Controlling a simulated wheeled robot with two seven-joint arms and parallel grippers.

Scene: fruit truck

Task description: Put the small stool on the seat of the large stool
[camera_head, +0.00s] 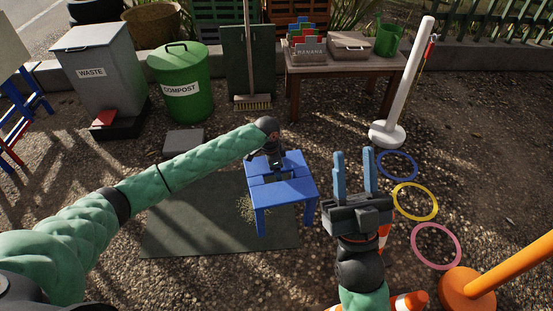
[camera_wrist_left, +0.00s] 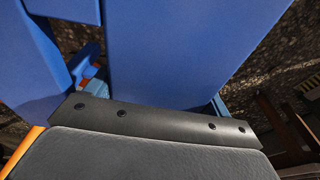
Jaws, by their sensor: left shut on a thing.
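A blue stool (camera_head: 284,192) with a slatted seat stands at the right edge of a dark green mat (camera_head: 185,222). My left gripper (camera_head: 271,160) reaches down to the back middle of its seat and is shut on a blue part of it. In the left wrist view, flat blue boards (camera_wrist_left: 190,50) fill the space just past the gripper; the fingertips are mostly hidden. My right gripper (camera_head: 354,174) is open and empty, fingers pointing up, right of the stool.
Blue, yellow (camera_head: 415,202) and pink rings lie on the gravel at right, near a white post (camera_head: 402,95) and an orange post (camera_head: 468,288). Traffic cones (camera_head: 408,301) are near my right arm. Bins (camera_head: 180,85) and a wooden table (camera_head: 345,68) stand behind. The mat's left part is clear.

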